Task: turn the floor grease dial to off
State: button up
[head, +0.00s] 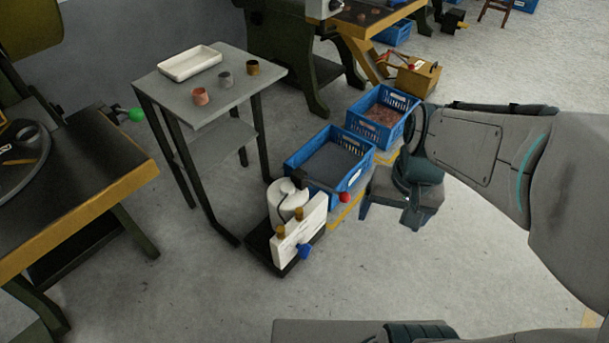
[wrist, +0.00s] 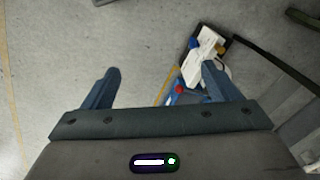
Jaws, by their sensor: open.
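A white grease unit (head: 300,228) with a round white tank, brass fittings and a black base stands on the floor, left of my gripper in the head view. A blue dial (head: 304,251) is on its front, and a red ball knob (head: 345,197) shows at its right side. My gripper (head: 395,217) hangs pointing down, open and empty, right of the unit and apart from it. In the wrist view the unit (wrist: 203,56) lies partly behind the right finger of my gripper (wrist: 160,70). The blue dial (wrist: 193,42) shows there, but its setting is too small to read.
Two blue crates (head: 297,163) (head: 354,117) stand behind the unit. A grey table (head: 225,92) with a white tray (head: 190,63) and several small coils is at the back left. A workbench (head: 90,200) is at far left. The floor in front is clear.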

aim_at(303, 249)
jog(key=w+a+f+m+g+y+b, duration=0.1)
jog(key=w+f+m+y+b, duration=0.25)
jog(key=f+m, duration=0.55)
jog(key=w+a+f+m+g+y+b, duration=0.15)
jog(key=w+f+m+y+b, duration=0.3)
jog(key=f, duration=0.65)
jog(key=w+a+f+m+g+y+b, duration=0.15)
jog(key=w+f+m+y, duration=0.3)
jog(key=f+m, duration=0.55)
notch_tip(303, 249, down, 33)
jog(key=w+d+m+t+b, duration=0.15)
jog(key=m+t+b, duration=0.55)
jog(key=m+t, duration=1.3)
jog(key=w+a+m+g+b, duration=0.3)
jog(key=w+a+m+g, duration=0.2)
jog(key=w+a, duration=0.3)
jog(key=a+m+y, duration=0.1)
jog(key=a, duration=0.2)
jog(key=shift+w+a+g, duration=0.2)
jog(key=shift+w+g, duration=0.1)
jog(key=c, duration=1)
